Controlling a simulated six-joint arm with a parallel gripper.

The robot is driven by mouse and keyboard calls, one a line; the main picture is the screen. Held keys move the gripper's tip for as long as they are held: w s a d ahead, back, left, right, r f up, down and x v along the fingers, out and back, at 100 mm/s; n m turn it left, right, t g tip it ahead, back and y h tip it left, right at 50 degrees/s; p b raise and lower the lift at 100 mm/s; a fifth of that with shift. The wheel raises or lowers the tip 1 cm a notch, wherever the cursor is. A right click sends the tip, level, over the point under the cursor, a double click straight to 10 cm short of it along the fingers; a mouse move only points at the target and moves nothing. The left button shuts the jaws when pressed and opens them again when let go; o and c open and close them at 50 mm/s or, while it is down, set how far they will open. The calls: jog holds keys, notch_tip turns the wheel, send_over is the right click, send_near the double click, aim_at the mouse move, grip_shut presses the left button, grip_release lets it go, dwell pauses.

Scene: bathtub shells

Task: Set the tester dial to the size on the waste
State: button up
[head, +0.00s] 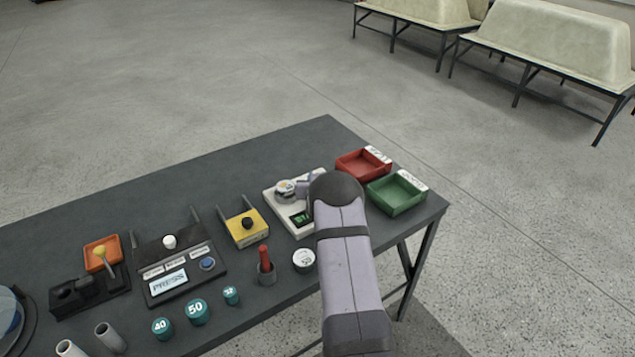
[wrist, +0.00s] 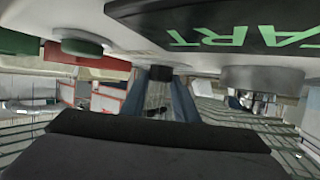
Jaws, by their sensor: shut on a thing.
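The tester is a white box (head: 280,207) with a green-lit screen (head: 299,218) and a round silver part (head: 285,188) at its back. My gripper (head: 302,187) is low over the tester's back, its tips partly hidden by my arm. In the wrist view, my gripper's bluish fingers (wrist: 160,90) are shut on a small dark knob (wrist: 173,76), which seems to be the tester's dial; its setting is not readable. The screen (wrist: 225,36) shows large green letters ending in "ART". The waste (head: 304,258), white-topped with a dark number, stands before the tester; its number is too small to read surely.
A red tray (head: 362,178) and a green tray (head: 398,207) stand right of my arm. A yellow block (head: 245,238), a black press (head: 178,288) and a red-handled tool (head: 265,259) stand left. Teal plugs marked 40 (head: 161,328) and 50 (head: 197,311) are near the front.

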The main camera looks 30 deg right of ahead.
jog(key=shift+w+r, duration=0.1)
jog(key=shift+r, duration=0.1)
jog(key=o, duration=1.1)
jog(key=shift+c, duration=0.2)
jog(key=shift+f, duration=0.1)
jog(key=shift+s, duration=0.2)
jog(key=shift+b+v, duration=0.8)
jog(key=shift+v, duration=2.75)
jog(key=shift+w, duration=0.1)
